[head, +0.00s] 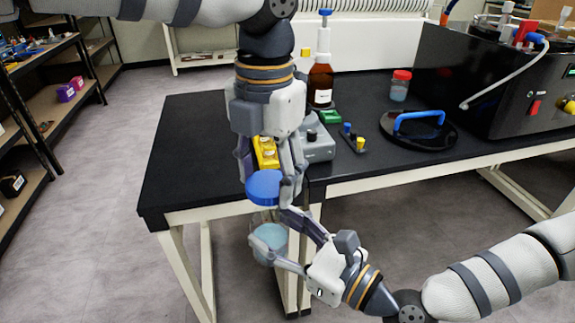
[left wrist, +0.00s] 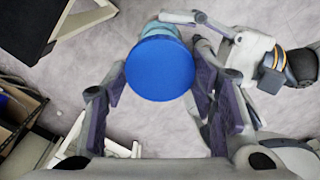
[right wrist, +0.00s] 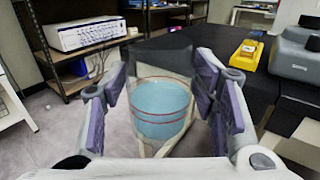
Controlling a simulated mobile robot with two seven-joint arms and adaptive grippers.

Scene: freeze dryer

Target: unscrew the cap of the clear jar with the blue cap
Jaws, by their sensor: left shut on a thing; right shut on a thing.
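The round blue cap (head: 265,187) is gripped between the fingers of my left gripper (head: 269,183), which points down in front of the bench. The left wrist view shows the cap (left wrist: 160,69) top-on between the fingers, with part of the clear jar (left wrist: 163,28) behind it. In the head view the clear jar (head: 270,245), with pale blue contents, is below the cap, with a visible gap between them. My right gripper (head: 277,242) is shut around the jar's sides. The right wrist view shows the jar (right wrist: 160,112) roughly upright, with no cap visible on it.
The black bench (head: 190,145) is behind the grippers. It carries a brown bottle (head: 320,82), a red-capped jar (head: 400,86), a yellow block (head: 265,152), a black disc with a blue handle (head: 418,130) and a large black machine (head: 480,80). Shelves (head: 50,90) stand at left.

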